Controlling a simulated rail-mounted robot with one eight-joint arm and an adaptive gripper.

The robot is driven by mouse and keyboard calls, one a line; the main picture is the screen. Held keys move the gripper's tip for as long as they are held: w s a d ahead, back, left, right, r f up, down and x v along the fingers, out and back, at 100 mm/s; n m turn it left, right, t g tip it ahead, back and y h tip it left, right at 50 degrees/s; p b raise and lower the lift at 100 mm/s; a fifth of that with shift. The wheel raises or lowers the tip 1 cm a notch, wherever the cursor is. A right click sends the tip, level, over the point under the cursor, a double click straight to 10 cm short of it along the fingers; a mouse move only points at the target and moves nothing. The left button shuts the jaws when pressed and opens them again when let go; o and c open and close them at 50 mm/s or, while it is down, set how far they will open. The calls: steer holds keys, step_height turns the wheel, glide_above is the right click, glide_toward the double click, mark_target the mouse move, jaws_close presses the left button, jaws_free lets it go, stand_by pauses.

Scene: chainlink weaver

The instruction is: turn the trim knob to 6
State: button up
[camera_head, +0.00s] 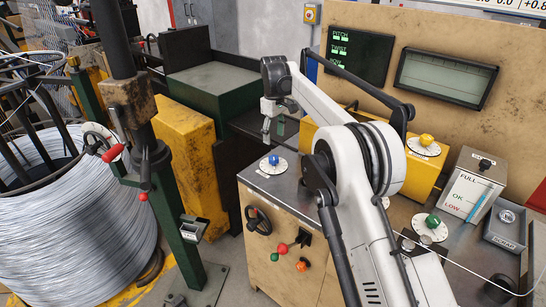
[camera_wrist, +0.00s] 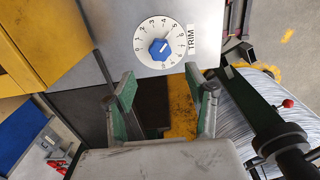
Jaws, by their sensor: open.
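The trim knob (camera_wrist: 161,49) is blue and sits on a white round dial (camera_wrist: 142,42) with numbers around its edge and a TRIM label (camera_wrist: 191,39) to its right. Its exact setting is too small to read surely. The blue knob also shows in the head view (camera_head: 273,160) on the near left corner of the bench. My gripper (camera_wrist: 159,84) is open and empty, with its two green-padded fingers apart, below the dial in the wrist view and not touching the knob. In the head view my gripper (camera_head: 268,122) hangs above and behind the knob, its fingers small there.
A yellow box with a yellow knob (camera_head: 426,140) stands behind my arm. A green knob (camera_head: 432,221) and a FULL/OK/LOW box (camera_head: 473,184) are on the right. Red, green and orange controls (camera_head: 282,248) are on the bench front. A large wire coil (camera_head: 75,230) stands left.

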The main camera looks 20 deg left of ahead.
mark_target(274, 157)
step_height(274, 157, down, 10)
steer(key=shift+f+p, duration=0.15)
steer(key=shift+p, duration=0.25)
steer(key=c, duration=1.1)
steer(key=shift+c, duration=0.2)
